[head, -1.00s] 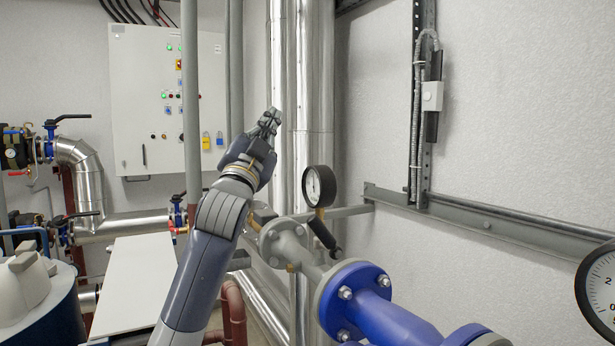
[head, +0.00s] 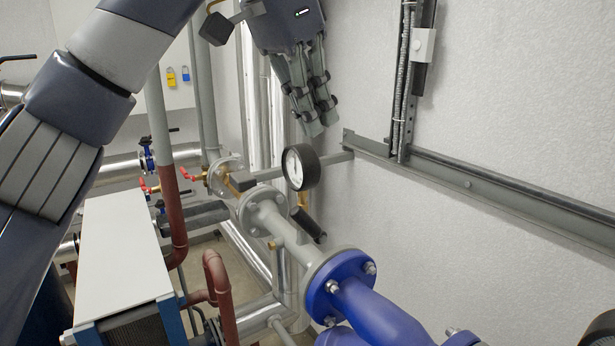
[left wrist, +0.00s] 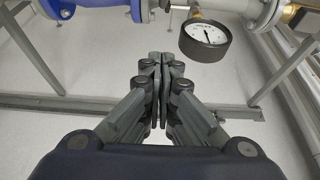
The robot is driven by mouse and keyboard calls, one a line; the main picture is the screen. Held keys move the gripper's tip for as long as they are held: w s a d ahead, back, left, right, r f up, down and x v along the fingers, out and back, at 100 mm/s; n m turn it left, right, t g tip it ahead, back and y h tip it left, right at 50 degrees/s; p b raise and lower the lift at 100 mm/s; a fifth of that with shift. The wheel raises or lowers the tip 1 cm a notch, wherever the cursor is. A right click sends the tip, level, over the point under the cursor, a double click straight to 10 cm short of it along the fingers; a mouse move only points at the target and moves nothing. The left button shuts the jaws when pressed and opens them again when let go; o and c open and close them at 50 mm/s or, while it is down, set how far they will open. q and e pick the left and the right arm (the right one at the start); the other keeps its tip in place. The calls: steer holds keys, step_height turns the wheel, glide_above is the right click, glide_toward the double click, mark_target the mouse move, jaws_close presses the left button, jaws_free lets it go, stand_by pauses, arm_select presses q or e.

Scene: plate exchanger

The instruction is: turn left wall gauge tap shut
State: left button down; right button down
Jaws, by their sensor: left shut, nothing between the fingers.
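The wall gauge (head: 301,167), with a white dial and black rim, stands on the grey pipe near the wall. Its tap's black handle (head: 308,224) slants down to the right below it, beside a short brass stem (head: 304,202). My left gripper (head: 322,128) hangs above and slightly right of the gauge, fingers down, shut and empty, apart from the gauge in the picture. In the left wrist view its closed fingertips (left wrist: 160,58) are left of and below the gauge (left wrist: 205,38). I cannot make out the tap handle there. My right gripper is not in view.
A blue flanged pipe (head: 375,308) lies in front at lower right. A grey wall rail (head: 480,188) runs behind. Small red-handled taps (head: 190,174) sit further left. Another gauge (head: 602,330) is cut off at the right edge.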

arm_select(q)
steer(key=p, duration=0.3)
glide_above(311, 227)
steer(key=w, duration=0.2)
steer(key=f, duration=0.7)
steer(key=d+f, duration=0.1)
steer(key=f, duration=0.3)
steer(key=shift+s+f, duration=0.2)
steer(key=shift+s, duration=0.05)
steer(key=shift+f, duration=0.1)
